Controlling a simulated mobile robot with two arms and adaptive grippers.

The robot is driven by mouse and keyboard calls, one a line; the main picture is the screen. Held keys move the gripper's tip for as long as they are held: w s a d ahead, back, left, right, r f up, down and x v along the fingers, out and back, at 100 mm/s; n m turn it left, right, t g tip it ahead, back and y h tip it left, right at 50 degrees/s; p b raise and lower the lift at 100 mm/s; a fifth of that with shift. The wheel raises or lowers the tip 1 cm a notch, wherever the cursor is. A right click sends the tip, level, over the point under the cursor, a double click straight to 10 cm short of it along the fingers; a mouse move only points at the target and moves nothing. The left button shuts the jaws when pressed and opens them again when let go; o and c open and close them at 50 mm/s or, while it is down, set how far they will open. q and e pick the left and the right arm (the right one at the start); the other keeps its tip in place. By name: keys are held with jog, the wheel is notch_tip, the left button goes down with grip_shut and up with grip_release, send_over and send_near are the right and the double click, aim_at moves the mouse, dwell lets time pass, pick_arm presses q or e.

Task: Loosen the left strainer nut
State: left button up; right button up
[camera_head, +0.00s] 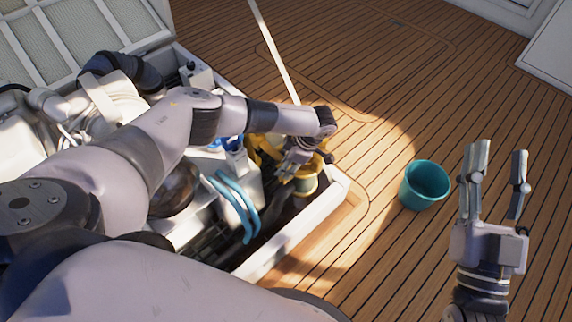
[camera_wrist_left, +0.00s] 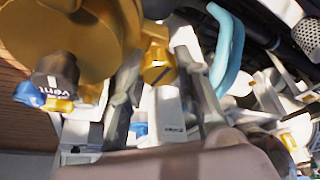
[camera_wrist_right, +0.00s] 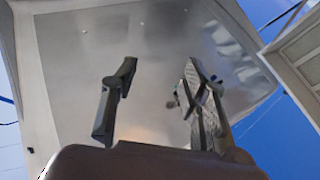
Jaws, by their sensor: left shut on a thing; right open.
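The gold strainer (camera_wrist_left: 60,25) fills the upper left of the left wrist view. A small yellow nut (camera_wrist_left: 158,68) sits at its edge, between the fingertips of my left gripper (camera_wrist_left: 159,62), which is shut on it. In the head view my left gripper (camera_head: 297,160) reaches down over the yellow strainer parts (camera_head: 306,184) in the open hatch and partly hides them. The nut cannot be made out there. My right gripper (camera_head: 493,165) is open and empty, raised over the deck at the right.
The hatch rim (camera_head: 290,235) borders the engine bay. Light blue hoses (camera_head: 238,200) run close to the left gripper. A dark "vent" knob (camera_wrist_left: 55,72) is beside the strainer. A teal bucket (camera_head: 424,186) stands on the wooden deck; the deck around it is clear.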

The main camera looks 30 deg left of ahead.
pick_arm(q)
jog(key=shift+c, duration=0.7)
jog(key=shift+n+g, duration=0.3)
jog(key=shift+n, duration=0.5)
jog(key=o, duration=1.1)
pick_arm(e)
jog(key=shift+s+r+t, duration=0.4)
jog(key=shift+r+t, duration=0.1)
jog(key=shift+r, duration=0.2)
pick_arm(q)
jog(key=shift+w+r, duration=0.1)
jog(key=v, duration=1.1)
jog(key=shift+r, duration=0.45)
